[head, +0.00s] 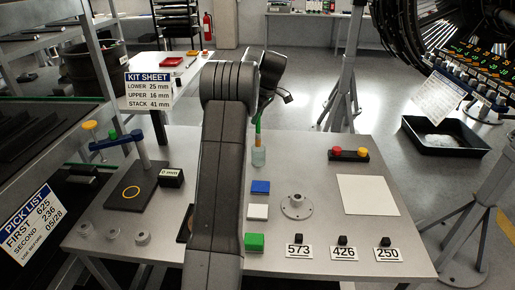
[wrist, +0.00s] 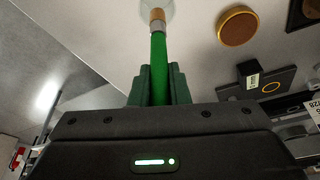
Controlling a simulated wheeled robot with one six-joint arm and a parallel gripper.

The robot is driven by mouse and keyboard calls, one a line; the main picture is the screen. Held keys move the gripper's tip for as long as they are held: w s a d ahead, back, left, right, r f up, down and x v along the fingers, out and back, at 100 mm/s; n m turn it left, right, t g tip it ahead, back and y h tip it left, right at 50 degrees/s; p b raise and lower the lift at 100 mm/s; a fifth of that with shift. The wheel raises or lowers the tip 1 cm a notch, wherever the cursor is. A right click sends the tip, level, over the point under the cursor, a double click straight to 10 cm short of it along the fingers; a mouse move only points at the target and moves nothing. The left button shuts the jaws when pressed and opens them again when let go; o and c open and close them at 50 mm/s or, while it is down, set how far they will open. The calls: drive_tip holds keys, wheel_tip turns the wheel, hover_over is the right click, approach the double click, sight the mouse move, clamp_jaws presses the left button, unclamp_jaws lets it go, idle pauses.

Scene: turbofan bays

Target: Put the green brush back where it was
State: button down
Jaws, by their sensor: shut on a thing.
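The green brush (wrist: 159,60) is held between the dark green fingers of my gripper (wrist: 160,88) in the wrist view. Its metal collar and tan tip point away from the gripper, toward a pale round jar (wrist: 148,8). In the head view the green brush (head: 257,132) stands nearly upright, with its lower end at the mouth of the translucent jar (head: 258,157) on the table. I cannot tell whether the tip is inside the jar or just above it. My gripper (head: 265,97) is above the jar, partly hidden behind my arm.
A round metal flange (head: 297,206) and a white sheet (head: 368,195) lie to the right. A brown-topped disc (wrist: 238,26) is near the jar; my arm mostly hides it in the head view.

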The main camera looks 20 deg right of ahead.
sight(258, 133)
wheel_tip(258, 133, down, 7)
drive_tip(key=shift+f+p, duration=0.2)
drive_tip(key=shift+p, duration=0.45)
drive_tip(key=shift+f, duration=0.15)
drive_tip(key=c, duration=1.4)
unclamp_jaws()
drive_tip(key=v, duration=0.4)
drive_tip(key=b+v, duration=0.1)
drive_tip(key=v, duration=0.4)
drive_tip(key=d+b+v, duration=0.1)
drive_tip(key=v, duration=0.3)
drive_tip(key=shift+r, duration=0.3)
drive_tip(key=shift+d, duration=0.1)
